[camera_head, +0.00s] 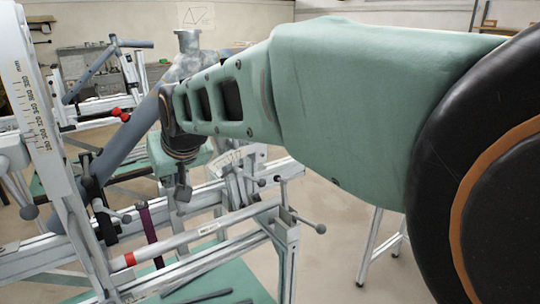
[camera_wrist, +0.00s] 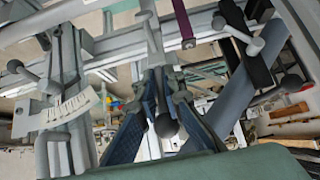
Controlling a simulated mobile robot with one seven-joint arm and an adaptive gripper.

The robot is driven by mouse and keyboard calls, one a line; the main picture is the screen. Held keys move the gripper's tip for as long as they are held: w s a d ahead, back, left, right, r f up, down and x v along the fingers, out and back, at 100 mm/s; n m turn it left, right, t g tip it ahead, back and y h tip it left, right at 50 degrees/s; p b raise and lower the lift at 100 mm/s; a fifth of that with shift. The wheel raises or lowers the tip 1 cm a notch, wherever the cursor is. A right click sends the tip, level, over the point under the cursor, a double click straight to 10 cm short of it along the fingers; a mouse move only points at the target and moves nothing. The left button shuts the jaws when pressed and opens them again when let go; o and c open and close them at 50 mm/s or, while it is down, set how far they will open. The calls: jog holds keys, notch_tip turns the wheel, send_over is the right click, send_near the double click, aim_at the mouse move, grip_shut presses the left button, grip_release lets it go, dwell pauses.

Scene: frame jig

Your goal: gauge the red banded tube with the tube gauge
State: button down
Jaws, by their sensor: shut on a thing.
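The red banded tube (camera_head: 190,236) is a pale grey tube with a red band near its left end. It lies along the front of the jig, on supports. My gripper (camera_head: 182,187) is above and behind the tube, apart from it. In the wrist view my gripper (camera_wrist: 163,76) is shut on a slim grey tool, which looks like the tube gauge (camera_wrist: 152,38). A dark round knob (camera_wrist: 166,125) shows between the fingers. The gauge's working end is hard to make out, and the red band cannot be made out in the wrist view.
The jig's white scale post (camera_head: 36,95) stands at the left. Clamp levers with ball ends (camera_head: 320,228) stick out around the tube. A thick blue-grey tube (camera_head: 125,145) slants behind, near a purple strip (camera_head: 150,238).

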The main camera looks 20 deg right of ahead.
jog(key=shift+s+d+r+b, duration=0.15)
jog(key=shift+s+b, duration=0.1)
jog(key=shift+s, duration=0.2)
jog(key=shift+s+d+f+b, duration=0.15)
jog(key=shift+s+b, duration=0.1)
jog(key=shift+s, duration=0.2)
jog(key=shift+r, duration=0.1)
